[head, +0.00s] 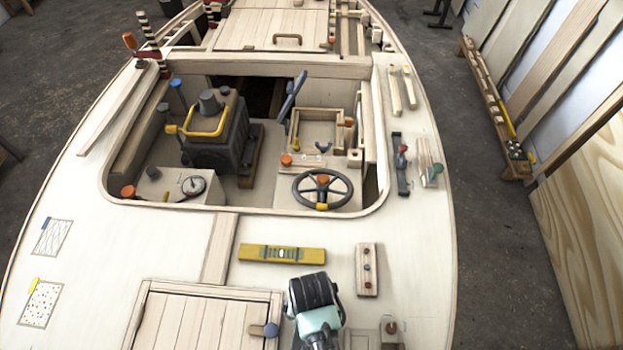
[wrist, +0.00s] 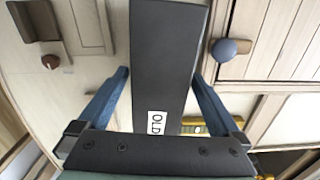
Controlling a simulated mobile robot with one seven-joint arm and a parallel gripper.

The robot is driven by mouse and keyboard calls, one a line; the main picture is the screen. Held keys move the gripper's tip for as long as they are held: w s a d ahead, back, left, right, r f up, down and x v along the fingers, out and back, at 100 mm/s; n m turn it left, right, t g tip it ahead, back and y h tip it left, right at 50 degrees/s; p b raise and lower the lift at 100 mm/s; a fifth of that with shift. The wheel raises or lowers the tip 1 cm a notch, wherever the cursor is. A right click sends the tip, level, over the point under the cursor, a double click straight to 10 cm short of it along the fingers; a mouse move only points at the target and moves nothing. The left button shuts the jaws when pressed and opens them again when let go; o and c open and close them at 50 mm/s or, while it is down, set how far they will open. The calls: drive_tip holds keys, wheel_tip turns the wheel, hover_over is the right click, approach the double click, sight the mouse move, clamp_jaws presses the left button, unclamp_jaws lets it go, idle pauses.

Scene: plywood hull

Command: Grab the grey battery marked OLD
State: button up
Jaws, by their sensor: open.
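The battery (wrist: 168,50) is a dark grey block with a white label reading OLD, seen close up in the middle of the wrist view. My gripper (wrist: 158,73) is open, with one blue finger on each side of the battery. The fingertips lie close to its sides; I cannot tell whether they touch it. A dark crossbar of the gripper hides what lies below the label. In the head view my gripper is at the bottom centre, where my mint wrist hides much of that spot, and I cannot make out the battery separately.
A blue knob (wrist: 230,47) on the hatch (head: 205,315) is to the left in the head view. A brown knob (head: 390,327) stands to the right. A yellow level (head: 282,254) and a wooden block with knobs (head: 367,270) lie beyond. Bare deck (head: 425,255) is farther right.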

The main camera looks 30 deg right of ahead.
drive_tip(key=shift+w+f, duration=0.1)
drive_tip(key=shift+f, duration=1.4)
drive_tip(key=shift+r, duration=0.1)
clamp_jaws()
